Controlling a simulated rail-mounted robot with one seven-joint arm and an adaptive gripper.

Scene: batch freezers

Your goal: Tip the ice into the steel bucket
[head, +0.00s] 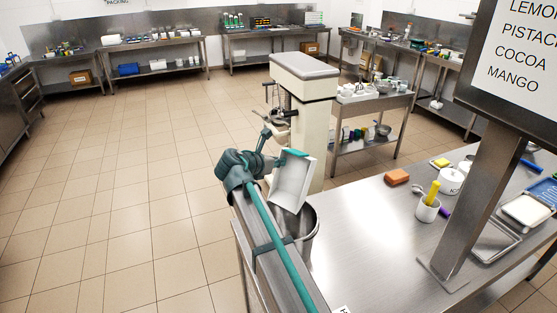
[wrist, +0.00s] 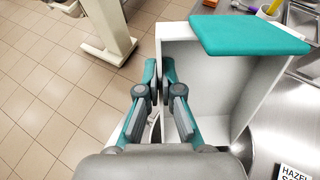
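A white open box (head: 293,184) with a teal panel on its top edge is held steeply tilted above the steel bucket (head: 311,240). The bucket stands by the near left end of the steel table, partly hidden by the box and my arm. My gripper (wrist: 165,95) has its two fingers close together on either side of the box's left wall in the wrist view. The box (wrist: 215,85) also shows there, with its teal panel (wrist: 248,34) at the top. Its visible inside looks bare. I see no ice, and the bucket's inside is mostly hidden.
A cream machine (head: 304,90) stands just behind the box. The steel table (head: 375,235) holds an orange sponge (head: 397,177), a white cup (head: 428,209) with a yellow-handled tool, and trays. A sign post (head: 480,190) rises at right. Tiled floor at left is clear.

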